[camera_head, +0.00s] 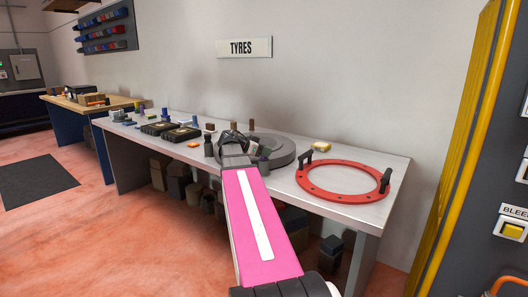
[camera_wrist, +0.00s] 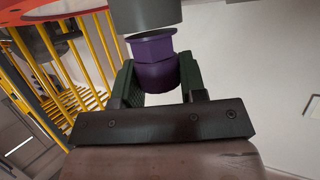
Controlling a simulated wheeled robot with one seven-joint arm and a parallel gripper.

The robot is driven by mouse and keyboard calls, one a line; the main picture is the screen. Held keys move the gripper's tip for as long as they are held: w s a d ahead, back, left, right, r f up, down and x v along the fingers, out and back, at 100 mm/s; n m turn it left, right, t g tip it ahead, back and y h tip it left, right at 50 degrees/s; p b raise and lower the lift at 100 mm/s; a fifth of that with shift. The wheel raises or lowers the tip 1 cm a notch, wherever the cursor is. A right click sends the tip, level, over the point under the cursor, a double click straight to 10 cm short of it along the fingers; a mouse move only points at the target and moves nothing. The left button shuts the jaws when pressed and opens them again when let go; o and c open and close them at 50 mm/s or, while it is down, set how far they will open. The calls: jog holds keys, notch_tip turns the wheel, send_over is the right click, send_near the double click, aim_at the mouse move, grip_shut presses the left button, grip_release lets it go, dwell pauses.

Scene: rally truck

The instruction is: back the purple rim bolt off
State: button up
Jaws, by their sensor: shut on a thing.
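The purple rim bolt (camera_wrist: 154,55) is between the two dark green fingers of my gripper (camera_wrist: 155,76) in the wrist view. My gripper is shut on its rounded purple part. The bolt's flat-sided part meets a grey cylinder (camera_wrist: 152,14) at the top of the picture. In the head view my gripper (camera_head: 258,151) is over the round grey wheel-like piece (camera_head: 285,155) on the bench. My own arm partly covers that area, and the bolt is too small there to make out surely.
A red ring (camera_head: 344,199) with black handles lies on the grey bench (camera_head: 393,163) to the right. Dark trays (camera_head: 182,134) and small parts crowd the left. A yellow-edged grey cabinet (camera_head: 480,170) stands at the right. Boxes (camera_head: 175,185) fill the space below.

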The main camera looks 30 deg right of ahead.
jog(key=shift+n+t, duration=1.4)
jog(key=shift+t, duration=0.3)
jog(key=o, duration=0.9)
jog(key=shift+a, duration=0.1)
jog(key=v, duration=1)
jog(key=shift+s+a+r, duration=0.15)
jog(key=shift+a+r, duration=0.05)
jog(key=shift+a, duration=0.05)
